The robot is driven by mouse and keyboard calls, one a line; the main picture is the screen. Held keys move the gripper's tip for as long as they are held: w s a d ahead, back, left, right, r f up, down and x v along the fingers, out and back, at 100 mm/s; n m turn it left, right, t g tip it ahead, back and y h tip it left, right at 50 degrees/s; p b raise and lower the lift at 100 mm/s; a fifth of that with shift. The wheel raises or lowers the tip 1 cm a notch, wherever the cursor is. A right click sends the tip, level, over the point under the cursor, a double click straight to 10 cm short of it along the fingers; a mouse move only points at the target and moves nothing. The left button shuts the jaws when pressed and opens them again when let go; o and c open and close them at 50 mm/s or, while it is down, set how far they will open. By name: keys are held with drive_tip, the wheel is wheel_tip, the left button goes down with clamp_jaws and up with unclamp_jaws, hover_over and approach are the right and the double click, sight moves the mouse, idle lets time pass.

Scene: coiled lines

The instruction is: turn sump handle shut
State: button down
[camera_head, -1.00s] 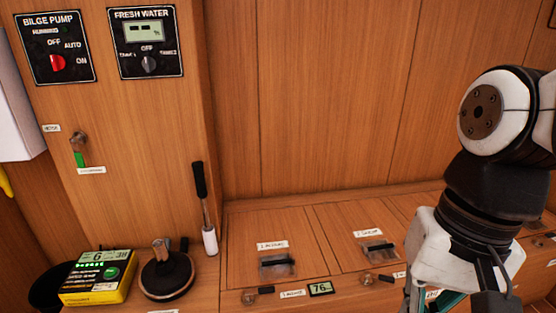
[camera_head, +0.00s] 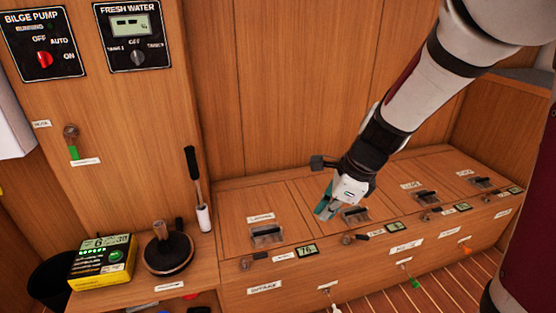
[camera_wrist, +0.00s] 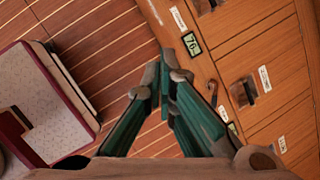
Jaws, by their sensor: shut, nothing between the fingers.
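My gripper (camera_head: 324,209) has teal fingers and is over the front part of the bench, left of the second recessed latch (camera_head: 355,215). In the wrist view its fingertips (camera_wrist: 164,72) are shut together and empty. Small valve handles sit along the bench's front edge: one at the left (camera_head: 246,264), one below the gripper (camera_head: 350,239), one farther right (camera_head: 427,216). Their labels are too small to read, so I cannot tell which is the sump handle. A curved brown handle (camera_wrist: 213,93) shows right of the fingertips in the wrist view, apart from them.
Small displays (camera_head: 307,250) stand along the bench edge. Coloured pulls, one green (camera_head: 413,282), hang at the bench front. At left are a winch (camera_head: 168,251), an upright black-gripped lever (camera_head: 198,190) and a yellow meter (camera_head: 103,259). The planked floor is open in front.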

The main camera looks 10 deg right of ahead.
sight(356, 236)
drive_tip(key=w+d+f+m+h+p, duration=0.2)
drive_tip(key=d+f+m, duration=0.7)
drive_tip(key=w+d+f+m+h+p, duration=0.1)
drive_tip(key=w+d+f+m+h, duration=0.1)
drive_tip(key=d+f+m, duration=0.65)
drive_tip(key=shift+m+g, duration=0.25)
drive_tip(key=shift+g, duration=0.15)
drive_tip(key=w+f+b, duration=0.1)
drive_tip(key=f, duration=0.2)
drive_tip(key=w+d+f+b, duration=0.1)
drive_tip(key=w+f+b, duration=0.1)
drive_tip(key=f, duration=0.1)
drive_tip(key=w+d+f+b, duration=0.1)
drive_tip(key=w+f, duration=0.1)
drive_tip(key=f, duration=0.2)
drive_tip(key=shift+w+d+f, duration=0.1)
drive_tip(key=shift+w+d, duration=0.05)
drive_tip(key=shift+d, duration=0.1)
drive_tip(key=shift+d+b, duration=0.25)
drive_tip(key=shift+b, duration=0.1)
